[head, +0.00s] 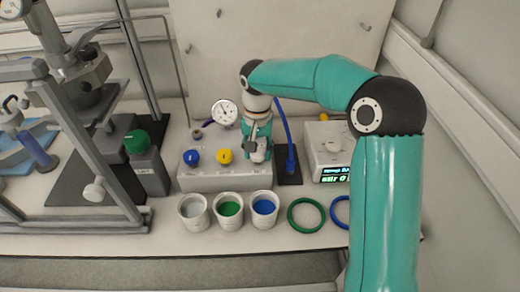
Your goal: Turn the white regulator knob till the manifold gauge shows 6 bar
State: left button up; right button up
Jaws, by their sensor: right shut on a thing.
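The manifold (226,183) is a pale box on the bench, with a blue knob (192,157) and a yellow knob (225,156) on it. The manifold gauge (224,112) is a round white dial at its back; its reading is too small to tell. My right gripper (257,155) points down over the right end of the manifold and is shut on the white regulator knob, which it mostly hides. My left gripper is not in view.
White cups with grey (193,212), green (229,210) and blue (264,207) contents stand in front of the manifold. A green ring (306,215) lies to their right. A stirrer with a lit display (330,150) stands right; a reactor stand (85,90) fills the left.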

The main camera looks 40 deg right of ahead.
aim_at(258, 152)
jog(key=o, duration=1.1)
jog(key=shift+d, duration=0.15)
jog(key=shift+o, duration=0.2)
jog(key=shift+r, duration=0.1)
notch_tip(258, 152, up, 12)
